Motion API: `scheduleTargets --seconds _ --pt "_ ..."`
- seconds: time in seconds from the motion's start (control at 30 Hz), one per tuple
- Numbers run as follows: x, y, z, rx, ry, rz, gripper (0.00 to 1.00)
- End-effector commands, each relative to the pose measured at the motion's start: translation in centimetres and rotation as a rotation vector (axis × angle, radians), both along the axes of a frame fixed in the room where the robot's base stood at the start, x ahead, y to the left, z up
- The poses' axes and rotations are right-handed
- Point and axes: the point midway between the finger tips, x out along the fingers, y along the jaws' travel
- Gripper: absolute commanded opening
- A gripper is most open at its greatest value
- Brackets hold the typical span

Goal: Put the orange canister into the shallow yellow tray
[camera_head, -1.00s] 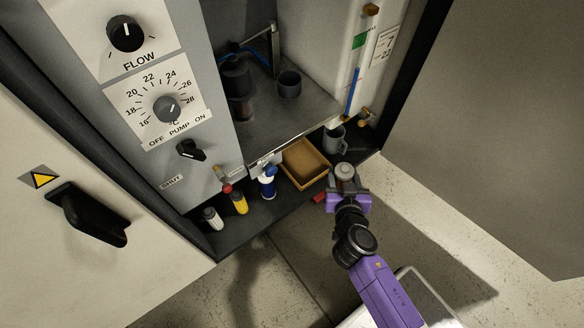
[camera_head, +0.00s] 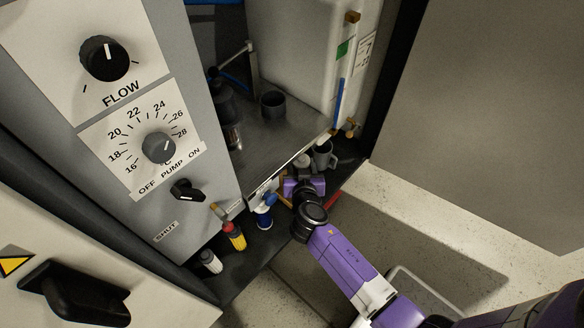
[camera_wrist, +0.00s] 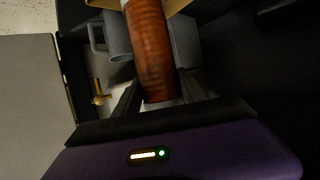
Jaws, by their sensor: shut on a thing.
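The orange canister (camera_wrist: 150,50) stands between my gripper's fingers in the wrist view, its orange-brown side filling the gap. In the head view only its grey top (camera_head: 303,160) shows, just beyond my gripper (camera_head: 303,172). My gripper is shut on it. The shallow yellow tray is mostly hidden behind my gripper and wrist in the head view. A strip of the tray (camera_wrist: 178,5) shows at the top edge of the wrist view, behind the canister. I cannot tell whether the canister touches the tray.
A grey mug (camera_head: 323,157) stands just right of the canister. A blue-and-white bottle (camera_head: 264,218), a yellow bottle with a red cap (camera_head: 234,236) and a white bottle (camera_head: 210,262) stand to the left on the dark ledge. A red object (camera_head: 333,202) lies near its front edge.

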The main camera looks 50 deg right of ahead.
Motion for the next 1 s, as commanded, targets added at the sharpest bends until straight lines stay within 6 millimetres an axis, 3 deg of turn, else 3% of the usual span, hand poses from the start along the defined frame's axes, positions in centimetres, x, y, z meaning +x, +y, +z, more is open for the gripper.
scheduleTargets --seconds 0.23,0.33,0.63,0.83,1.0 --pt "5.2 -1.5 0.0 -0.002 -0.003 0.0 0.0" --pt "4.9 -1.4 -2.2 0.0 0.002 -0.001 0.0" --pt "4.9 -1.4 -4.2 -0.001 0.0 -0.001 0.0" --pt "4.9 -1.4 -6.8 0.0 0.0 0.0 0.0" --pt "4.9 -1.4 -6.9 -0.001 -0.002 0.001 0.0"
